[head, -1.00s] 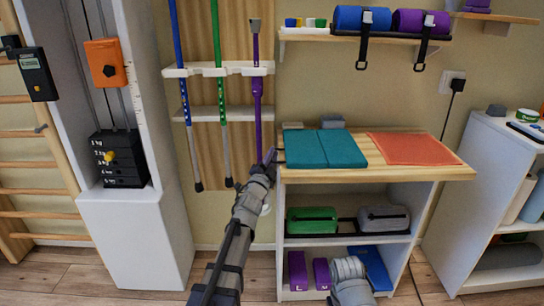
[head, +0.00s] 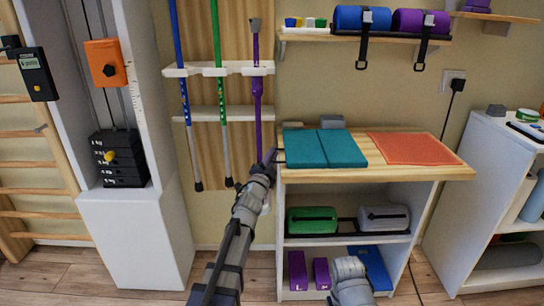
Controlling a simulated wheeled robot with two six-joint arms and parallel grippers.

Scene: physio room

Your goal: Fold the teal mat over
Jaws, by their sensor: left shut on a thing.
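The teal mat (head: 325,149) lies flat on the left part of the wooden bench top, with a crease line running across it from back to front. My left gripper (head: 277,158) is at the mat's left edge, shut on that edge. Its fingertips are small and partly hidden by the arm. Part of my right arm shows at the bottom, in front of the lower shelf. My right gripper cannot be made out.
An orange mat (head: 413,148) lies right of the teal mat on the bench top (head: 375,174). Two small grey blocks (head: 332,121) stand behind the teal mat. Green and grey bags (head: 312,220) sit on the shelf below. Poles (head: 256,100) hang on the wall at left.

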